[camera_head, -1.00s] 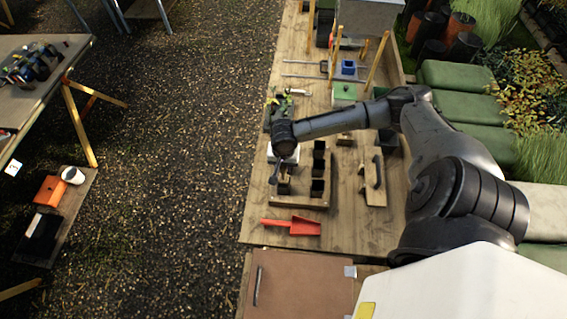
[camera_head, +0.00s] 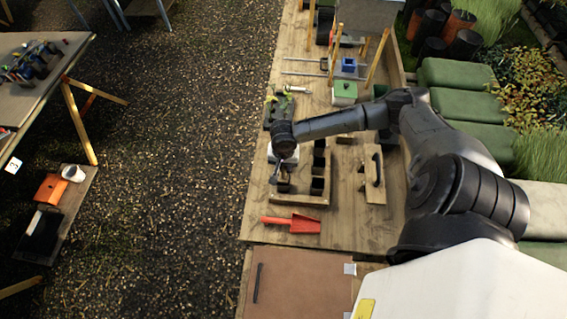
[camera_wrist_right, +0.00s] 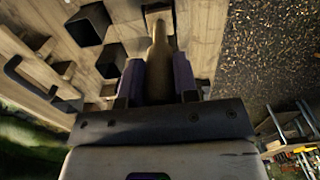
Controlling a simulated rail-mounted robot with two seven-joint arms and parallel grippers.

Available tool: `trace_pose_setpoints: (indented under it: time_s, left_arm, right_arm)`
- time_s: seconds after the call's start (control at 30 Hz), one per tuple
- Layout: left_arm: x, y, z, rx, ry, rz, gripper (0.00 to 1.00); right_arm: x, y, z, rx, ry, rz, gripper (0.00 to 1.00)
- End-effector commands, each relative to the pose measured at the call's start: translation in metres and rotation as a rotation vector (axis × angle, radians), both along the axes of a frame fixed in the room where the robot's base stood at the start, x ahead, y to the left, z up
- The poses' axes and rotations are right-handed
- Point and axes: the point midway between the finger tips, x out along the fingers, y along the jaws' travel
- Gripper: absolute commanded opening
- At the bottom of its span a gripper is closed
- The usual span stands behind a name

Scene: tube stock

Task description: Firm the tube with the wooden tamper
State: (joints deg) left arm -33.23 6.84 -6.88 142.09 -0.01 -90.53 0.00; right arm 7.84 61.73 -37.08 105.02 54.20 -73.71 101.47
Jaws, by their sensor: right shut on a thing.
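My right gripper (camera_head: 274,177) points down over the left part of a wooden rack (camera_head: 312,202) on the bench. My left gripper is not in view.
A wooden board with a black handle (camera_head: 375,172) lies right of the rack. A red scoop (camera_head: 292,224) lies in front of it. A green box (camera_head: 344,93) and a blue piece (camera_head: 348,64) stand farther back. The bench's left edge is close to the gripper.

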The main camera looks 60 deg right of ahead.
Motion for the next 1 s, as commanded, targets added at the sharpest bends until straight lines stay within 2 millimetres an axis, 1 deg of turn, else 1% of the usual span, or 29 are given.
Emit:
trace_pose_setpoints:
  time_s: [0.53,1.0]
  left_arm:
    - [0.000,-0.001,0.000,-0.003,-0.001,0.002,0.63]
    - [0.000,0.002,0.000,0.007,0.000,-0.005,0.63]
  right_arm:
    - [0.000,0.000,-0.015,0.001,0.000,0.000,0.00]
    - [0.000,0.000,-0.016,0.000,0.000,0.000,0.00]
